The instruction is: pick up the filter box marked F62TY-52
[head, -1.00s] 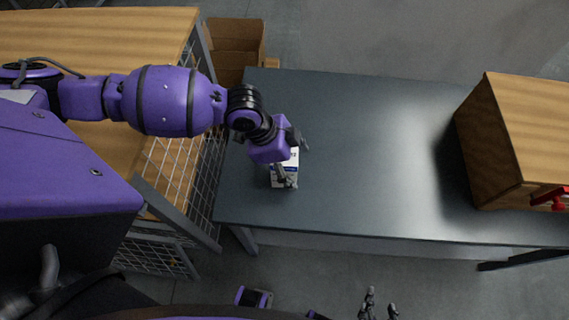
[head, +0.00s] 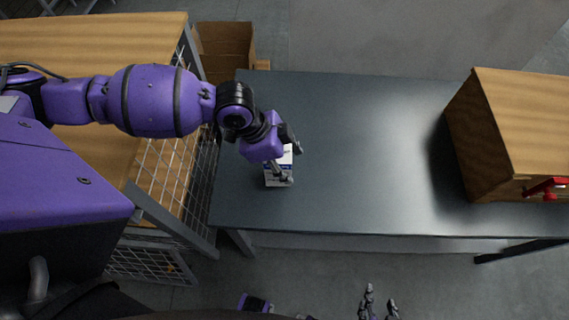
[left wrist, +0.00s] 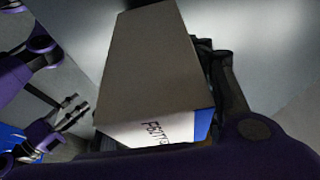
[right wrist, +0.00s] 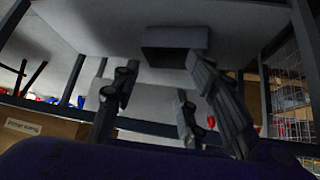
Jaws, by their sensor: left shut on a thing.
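The filter box (head: 271,178) is a small white carton with a blue band, at the left end of the dark table in the head view. My left gripper (head: 290,162) is shut on it, with a finger at either side. In the left wrist view the box (left wrist: 155,65) fills the middle, with a blue edge and partly legible print beginning like "F62TY". I cannot tell whether its base touches the table. My right gripper (right wrist: 158,103) is open and empty. In the head view its fingers (head: 379,308) show at the bottom edge, in front of the table.
The dark table (head: 360,150) is clear in the middle. A large wooden box (head: 515,125) stands at its right end. A wire-mesh rack with a wooden top (head: 90,35) adjoins the left side. An open cardboard box (head: 225,48) is behind the table's left corner.

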